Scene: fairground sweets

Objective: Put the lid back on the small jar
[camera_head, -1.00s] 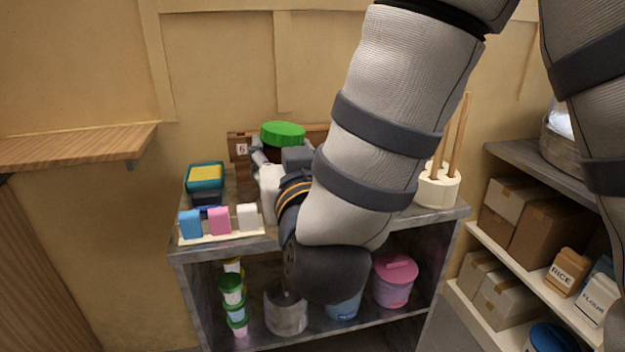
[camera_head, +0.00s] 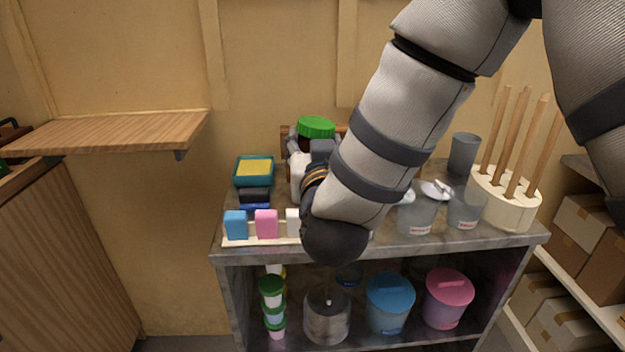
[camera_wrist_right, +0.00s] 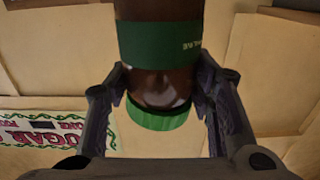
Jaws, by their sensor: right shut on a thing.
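A brown jar (camera_wrist_right: 158,82) with a green label stands between the fingers of my right gripper (camera_wrist_right: 162,75) in the right wrist view; the label lettering appears upside down. A green lid (camera_wrist_right: 158,117) shows at the jar's narrower end; I cannot tell how firmly it sits. In the head view a green lid (camera_head: 316,127) shows on top, just behind my right gripper (camera_head: 318,145), at the back of the counter. My right gripper is shut on the jar. My arm hides most of the jar there. My left gripper is not in view.
On the counter (camera_head: 390,242) are a teal tray (camera_head: 254,172), blue and pink blocks (camera_head: 266,223), grey cups (camera_head: 464,155) and a stick holder (camera_head: 505,200). Below stand a stack of green-lidded tubs (camera_head: 272,300), a metal pot (camera_head: 327,318), a blue tub (camera_head: 390,300) and a pink tub (camera_head: 447,300).

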